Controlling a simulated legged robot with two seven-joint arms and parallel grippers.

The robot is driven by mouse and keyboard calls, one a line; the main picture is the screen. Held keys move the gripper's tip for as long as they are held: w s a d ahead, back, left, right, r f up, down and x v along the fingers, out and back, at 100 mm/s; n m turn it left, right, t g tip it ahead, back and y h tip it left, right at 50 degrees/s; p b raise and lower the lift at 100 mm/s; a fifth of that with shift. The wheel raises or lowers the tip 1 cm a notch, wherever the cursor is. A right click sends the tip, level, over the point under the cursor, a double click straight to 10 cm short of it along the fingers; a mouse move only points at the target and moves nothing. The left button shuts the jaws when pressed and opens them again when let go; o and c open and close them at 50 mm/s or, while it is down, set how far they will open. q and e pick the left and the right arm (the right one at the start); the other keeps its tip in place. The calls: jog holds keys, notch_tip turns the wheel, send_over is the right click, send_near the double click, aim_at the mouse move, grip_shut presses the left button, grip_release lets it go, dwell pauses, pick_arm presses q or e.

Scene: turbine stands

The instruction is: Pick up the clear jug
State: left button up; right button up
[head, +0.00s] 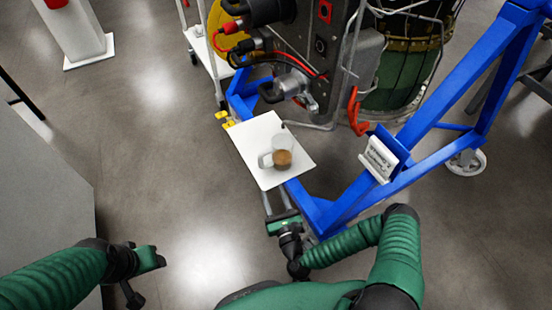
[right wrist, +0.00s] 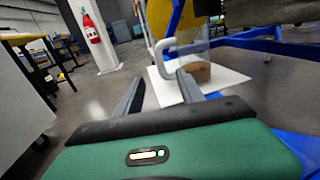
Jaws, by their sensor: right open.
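The clear jug (head: 283,143) stands upright on a white square board (head: 258,128), with brown matter in its bottom and its handle at its left. In the right wrist view the jug (right wrist: 190,48) stands beyond the fingertips, with its pale handle turned left. My right gripper (head: 275,200) is open and empty at the near edge of the board, pointing toward the jug but apart from it. Its two fingers also show in the right wrist view (right wrist: 161,85). My left gripper (head: 152,260) is at the lower left, far from the jug; its jaws are unclear.
A blue wheeled frame (head: 440,90) surrounds the board's right and near sides. Grey machinery with cables (head: 335,55) stands behind the board. A grey surface (head: 45,200) is at the left. Floor between is clear.

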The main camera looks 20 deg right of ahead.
jog(key=b, duration=0.2)
send_near(261, 162)
jog(key=w, duration=0.3)
jog(key=shift+w+d+f, duration=0.2)
jog(key=shift+w+d, duration=0.05)
jog(key=shift+d, duration=0.1)
jog(key=shift+w+b, duration=0.3)
jog(key=shift+w, duration=0.05)
jog(key=w+b, duration=0.2)
jog(key=w, duration=0.3)
jog(key=shift+d+b, duration=0.1)
jog(key=shift+b, duration=0.3)
jog(key=shift+w+r, duration=0.15)
jog(key=shift+r, duration=0.05)
grip_shut()
